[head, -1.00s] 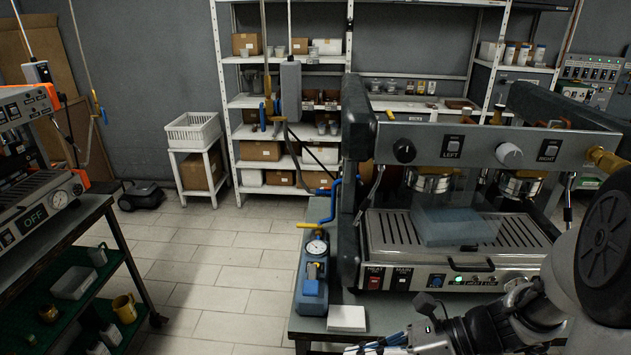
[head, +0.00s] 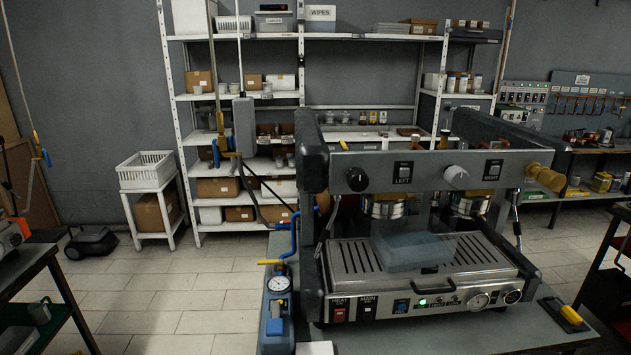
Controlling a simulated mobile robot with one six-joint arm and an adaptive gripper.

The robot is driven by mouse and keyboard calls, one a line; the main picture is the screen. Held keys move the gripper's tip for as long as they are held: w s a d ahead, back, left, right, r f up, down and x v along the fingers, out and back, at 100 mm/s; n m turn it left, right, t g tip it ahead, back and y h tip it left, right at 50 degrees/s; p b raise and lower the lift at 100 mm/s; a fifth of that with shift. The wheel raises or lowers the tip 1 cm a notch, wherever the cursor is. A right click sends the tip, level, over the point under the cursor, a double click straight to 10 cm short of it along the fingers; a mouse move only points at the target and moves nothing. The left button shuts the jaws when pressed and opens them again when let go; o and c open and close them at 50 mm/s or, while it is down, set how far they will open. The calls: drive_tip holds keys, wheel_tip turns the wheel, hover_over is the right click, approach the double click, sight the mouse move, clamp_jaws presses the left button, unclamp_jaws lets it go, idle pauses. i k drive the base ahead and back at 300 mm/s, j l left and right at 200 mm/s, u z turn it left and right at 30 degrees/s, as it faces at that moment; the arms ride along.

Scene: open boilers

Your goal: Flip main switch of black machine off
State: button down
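The black machine (head: 420,190) is an espresso machine with dark side panels and a steel front, standing on a grey bench right of centre in the head view. Its main switch (head: 367,308) is a small dark switch with a pale mark, under a label reading MAIN at the lower left of the front. A red switch (head: 339,312) labelled HEAT sits just left of it. A green light (head: 422,302) glows to the right on the same strip. The main switch's exact tilt is too small to tell. My gripper is not in view.
A blue pump unit with a gauge (head: 278,310) stands on the bench left of the machine. A yellow-and-black item (head: 563,314) lies to the right. A blue translucent block (head: 410,250) rests on the drip tray. The bench front at right is mostly clear.

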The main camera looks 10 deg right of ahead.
sight(367, 310)
drive_tip(key=z, duration=0.55)
drive_tip(key=j+u, duration=0.65)
drive_tip(key=i+u, duration=0.3)
drive_tip(key=i+l+u, duration=0.15)
drive_tip(key=u, duration=0.15)
drive_tip(key=k+j+z, duration=0.35)
drive_tip(key=k, duration=0.15)
